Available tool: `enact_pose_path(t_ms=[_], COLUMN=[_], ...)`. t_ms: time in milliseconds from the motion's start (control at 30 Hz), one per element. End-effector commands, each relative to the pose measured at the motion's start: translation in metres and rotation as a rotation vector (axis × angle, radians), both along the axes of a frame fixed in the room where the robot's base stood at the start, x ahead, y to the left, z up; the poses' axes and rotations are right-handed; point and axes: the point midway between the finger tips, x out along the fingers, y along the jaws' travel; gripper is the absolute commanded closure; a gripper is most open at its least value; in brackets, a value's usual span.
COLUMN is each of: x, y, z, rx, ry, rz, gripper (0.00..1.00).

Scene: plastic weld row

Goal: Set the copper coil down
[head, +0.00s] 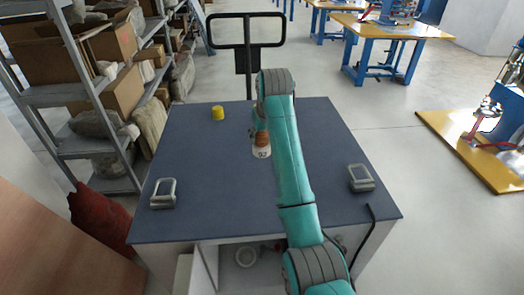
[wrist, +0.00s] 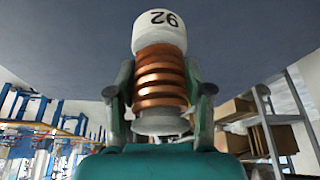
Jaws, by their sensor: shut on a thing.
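The copper coil (wrist: 160,78) has orange-brown windings between a white end marked 92 and a pale grey end. In the wrist view, my gripper (wrist: 160,92) is shut on it, one finger on each side of the windings. In the head view the coil (head: 262,139) is partly hidden by my teal arm, its white end down over the middle of the dark blue tabletop (head: 215,205). I cannot tell whether the white end touches the top. My gripper is mostly hidden by the arm in the head view.
A small yellow cylinder (head: 218,113) stands on the top, left of and behind the coil. Two grey frame-like handles (head: 163,193) (head: 360,178) lie near the front corners. A black push handle (head: 247,45) rises behind the top. Shelves with boxes (head: 110,42) stand at left.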

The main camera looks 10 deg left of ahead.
Motion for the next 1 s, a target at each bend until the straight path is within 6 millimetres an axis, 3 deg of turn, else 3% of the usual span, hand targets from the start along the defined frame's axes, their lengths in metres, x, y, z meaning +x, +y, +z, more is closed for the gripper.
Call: enact_pose_path(t_ms=[133, 533, 967, 1000], x=[0.0, 0.0, 0.0, 0.0], y=[0.0, 0.0, 0.0, 0.0], z=[-0.026, -0.067, -0.074, -0.075], rx=[0.0, 0.0, 0.001, 0.0], ry=[0.001, 0.0, -0.002, 0.0], rz=[0.0, 0.0, 0.0, 0.0], gripper=[1.0, 1.0, 1.0, 0.39])
